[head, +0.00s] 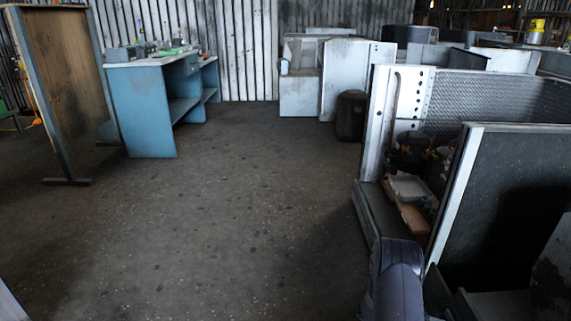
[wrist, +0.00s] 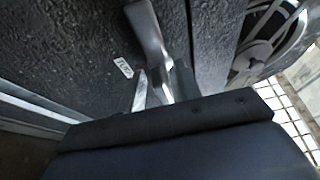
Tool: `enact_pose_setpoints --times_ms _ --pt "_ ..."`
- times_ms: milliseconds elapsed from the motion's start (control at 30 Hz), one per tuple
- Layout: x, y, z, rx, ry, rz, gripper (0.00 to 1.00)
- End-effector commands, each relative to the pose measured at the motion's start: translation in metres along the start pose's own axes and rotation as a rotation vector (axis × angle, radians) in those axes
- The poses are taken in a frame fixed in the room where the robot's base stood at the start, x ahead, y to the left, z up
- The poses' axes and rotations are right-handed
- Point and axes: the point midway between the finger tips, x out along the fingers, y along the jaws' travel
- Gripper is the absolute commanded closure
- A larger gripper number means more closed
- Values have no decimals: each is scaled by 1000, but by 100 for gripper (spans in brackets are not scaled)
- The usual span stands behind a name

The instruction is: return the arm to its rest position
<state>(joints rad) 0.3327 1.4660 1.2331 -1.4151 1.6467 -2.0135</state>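In the wrist view, the dark, broad body of my gripper (wrist: 170,125) fills the bottom. In the head view, a grey-violet link of my arm (head: 398,283) shows at the bottom right, close to the housing panels. My gripper does not show there.
In the wrist view, a round wheel-like part (wrist: 268,42) and a wire grid (wrist: 295,115) are at the right. In the head view, an open-fronted white housing (head: 378,125) and a dark panel (head: 510,190) crowd the right. A blue workbench (head: 140,112) stands left; the middle floor is clear.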

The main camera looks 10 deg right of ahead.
Motion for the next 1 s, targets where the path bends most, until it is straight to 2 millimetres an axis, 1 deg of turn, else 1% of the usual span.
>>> enact_pose_setpoints --times_ms 33,300,500,700,1000 --pt "-3 -5 1 46 -3 19 67" --pt "-3 -8 0 266 -3 111 67" --pt "-3 -8 0 389 -2 162 67" --pt "-3 -8 0 449 -2 187 67" --pt "-3 -8 0 459 -2 190 67"
